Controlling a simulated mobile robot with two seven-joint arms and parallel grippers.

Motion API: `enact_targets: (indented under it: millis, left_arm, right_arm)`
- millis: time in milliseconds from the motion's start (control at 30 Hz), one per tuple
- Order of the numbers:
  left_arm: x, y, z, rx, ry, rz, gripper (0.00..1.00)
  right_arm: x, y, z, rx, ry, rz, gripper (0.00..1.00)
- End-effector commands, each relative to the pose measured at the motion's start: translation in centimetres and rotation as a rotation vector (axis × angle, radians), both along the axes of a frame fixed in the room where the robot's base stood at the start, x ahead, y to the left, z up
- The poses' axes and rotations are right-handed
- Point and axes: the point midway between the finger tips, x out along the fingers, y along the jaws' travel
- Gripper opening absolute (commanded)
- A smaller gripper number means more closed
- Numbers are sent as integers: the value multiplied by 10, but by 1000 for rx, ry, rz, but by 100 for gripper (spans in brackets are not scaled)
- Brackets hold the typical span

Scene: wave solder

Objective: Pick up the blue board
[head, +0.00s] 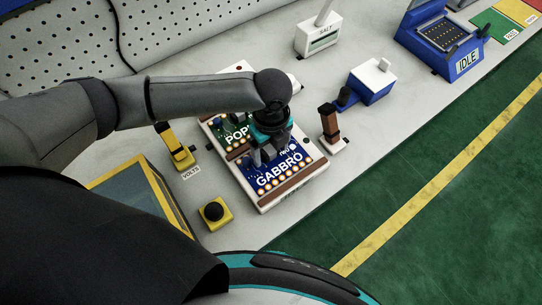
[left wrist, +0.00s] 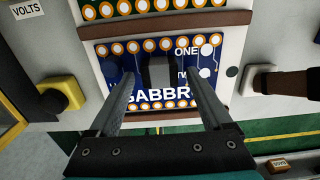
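The blue board (head: 293,172), lettered GABBRO, lies in the front part of a white holder (head: 264,206) with brown bars, on the grey bench. It also shows in the left wrist view (left wrist: 111,72), with gold-ringed holes along its edges and a dark grey block (left wrist: 160,72) standing at its middle. My left gripper (head: 268,157) points down over the board. In the left wrist view its fingers (left wrist: 160,85) are open, one on each side of the block, with gaps visible. Whether the fingertips touch the board cannot be told. My right gripper is not in view.
A green board (head: 232,133) lies behind the blue one in the holder. A yellow VOLTS device (head: 175,147) and a yellow base with a black button (head: 214,212) stand left. A brown-handled tool (head: 330,122) and a blue-white box (head: 371,81) stand right. The IDLE machine (head: 440,35) is farther back.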

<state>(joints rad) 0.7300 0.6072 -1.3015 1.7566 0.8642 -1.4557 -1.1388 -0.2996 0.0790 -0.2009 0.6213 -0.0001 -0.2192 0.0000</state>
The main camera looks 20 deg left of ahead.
Motion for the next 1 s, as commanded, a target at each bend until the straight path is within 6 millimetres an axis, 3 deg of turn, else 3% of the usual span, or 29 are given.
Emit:
enact_targets:
  millis: [67, 700, 1000]
  left_arm:
    - [0, 0, 0, 0, 0, 0, 73]
    - [0, 0, 0, 0, 0, 1, 1]
    - [0, 0, 1, 0, 0, 1, 0]
  right_arm:
    - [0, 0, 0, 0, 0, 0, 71]
    - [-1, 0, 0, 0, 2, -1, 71]
    - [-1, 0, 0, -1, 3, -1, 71]
